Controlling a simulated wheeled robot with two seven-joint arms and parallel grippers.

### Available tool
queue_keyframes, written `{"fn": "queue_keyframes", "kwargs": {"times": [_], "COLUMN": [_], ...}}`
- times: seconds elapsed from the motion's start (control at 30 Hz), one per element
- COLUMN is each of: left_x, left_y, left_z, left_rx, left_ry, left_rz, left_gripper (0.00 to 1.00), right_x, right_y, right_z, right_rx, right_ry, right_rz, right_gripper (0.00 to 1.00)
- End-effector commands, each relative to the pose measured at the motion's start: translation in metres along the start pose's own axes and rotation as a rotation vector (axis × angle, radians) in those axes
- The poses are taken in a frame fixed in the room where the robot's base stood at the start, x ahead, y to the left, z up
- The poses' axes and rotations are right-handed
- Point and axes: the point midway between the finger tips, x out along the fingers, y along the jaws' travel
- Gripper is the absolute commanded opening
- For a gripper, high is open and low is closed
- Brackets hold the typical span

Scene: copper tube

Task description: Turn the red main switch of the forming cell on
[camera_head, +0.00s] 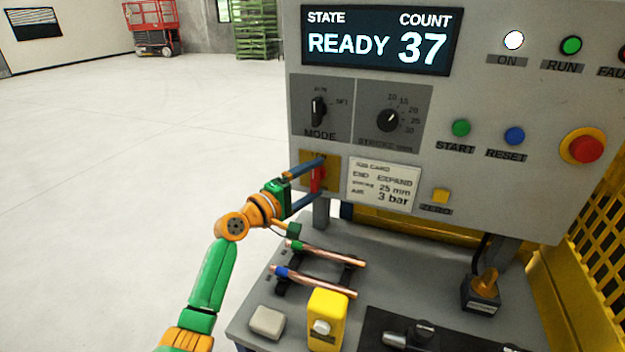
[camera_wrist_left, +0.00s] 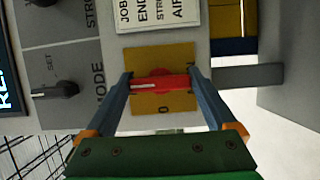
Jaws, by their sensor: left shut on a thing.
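The red main switch (camera_head: 316,179) is a red handle on a yellow plate (camera_head: 331,174), low on the left of the grey panel. The handle stands upright in the head view; it also shows in the left wrist view (camera_wrist_left: 160,84), lying across the picture. My left gripper (camera_head: 311,182) is shut on the handle, one finger at its upper end and one at its lower end. The fingers also show in the left wrist view (camera_wrist_left: 161,92). The white ON lamp (camera_head: 513,40) is lit, and the display (camera_head: 381,40) reads READY and 37. My right gripper is not in view.
A job card (camera_head: 384,185) is right of the switch, with the MODE knob (camera_head: 319,111) above. Below, two copper tubes (camera_head: 325,253) lie on a rack on the bench. A yellow block (camera_head: 328,300) stands in front.

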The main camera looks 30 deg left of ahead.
Motion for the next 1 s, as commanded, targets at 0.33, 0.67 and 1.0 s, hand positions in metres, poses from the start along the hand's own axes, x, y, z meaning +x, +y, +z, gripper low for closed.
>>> {"fn": "queue_keyframes", "kwargs": {"times": [0.33, 0.67, 1.0], "left_x": [-0.001, -0.001, -0.062], "left_y": [0.008, 0.006, 0.002], "left_z": [-0.003, -0.002, -0.001], "left_rx": [0.015, 0.014, 0.017], "left_ry": [0.01, 0.008, 0.006], "left_rz": [0.015, 0.012, 0.009], "left_gripper": [0.34, 1.0, 1.0], "right_x": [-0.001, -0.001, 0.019], "right_y": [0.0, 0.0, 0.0], "right_z": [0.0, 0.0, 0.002], "right_rx": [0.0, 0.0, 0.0], "right_ry": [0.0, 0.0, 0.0], "right_rz": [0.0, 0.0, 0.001], "right_gripper": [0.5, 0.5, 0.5]}}
